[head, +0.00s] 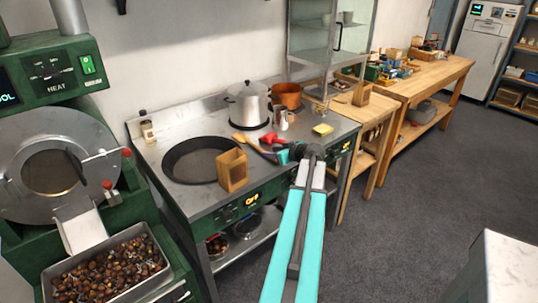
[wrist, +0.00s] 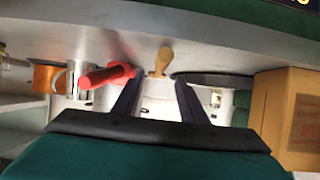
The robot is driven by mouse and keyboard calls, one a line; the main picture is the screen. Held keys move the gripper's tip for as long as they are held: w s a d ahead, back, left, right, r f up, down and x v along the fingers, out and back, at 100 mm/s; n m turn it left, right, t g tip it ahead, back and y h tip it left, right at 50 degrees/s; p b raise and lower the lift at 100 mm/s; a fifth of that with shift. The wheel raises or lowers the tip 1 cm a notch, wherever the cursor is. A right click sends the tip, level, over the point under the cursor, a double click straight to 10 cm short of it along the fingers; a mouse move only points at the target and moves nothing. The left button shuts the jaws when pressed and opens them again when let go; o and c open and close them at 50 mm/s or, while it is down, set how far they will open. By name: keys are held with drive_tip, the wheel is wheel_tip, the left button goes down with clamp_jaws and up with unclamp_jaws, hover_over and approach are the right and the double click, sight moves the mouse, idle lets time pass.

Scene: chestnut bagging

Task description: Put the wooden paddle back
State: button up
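The wooden paddle (head: 241,139) lies on the steel cooktop, between the round black pan and the red-handled thing. In the wrist view, the light-brown paddle (wrist: 160,62) shows beyond the gap between my fingertips, and only part of it is seen. My gripper (wrist: 156,85) has its two dark fingers apart, with nothing visibly clamped between them. In the head view, my gripper (head: 264,153) is low over the front of the cooktop, close to the paddle. I cannot tell whether it touches the paddle.
A red-handled thing (head: 271,138) lies right beside my gripper. A wooden box (head: 232,170) stands at the cooktop's front edge, with the black pan (head: 198,160) behind it. A lidded pot (head: 248,104), metal jug (head: 281,117) and orange pot (head: 287,95) stand farther back.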

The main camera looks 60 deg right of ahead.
drive_tip(key=b+v, duration=0.2)
drive_tip(key=v, duration=0.8)
idle(0.5)
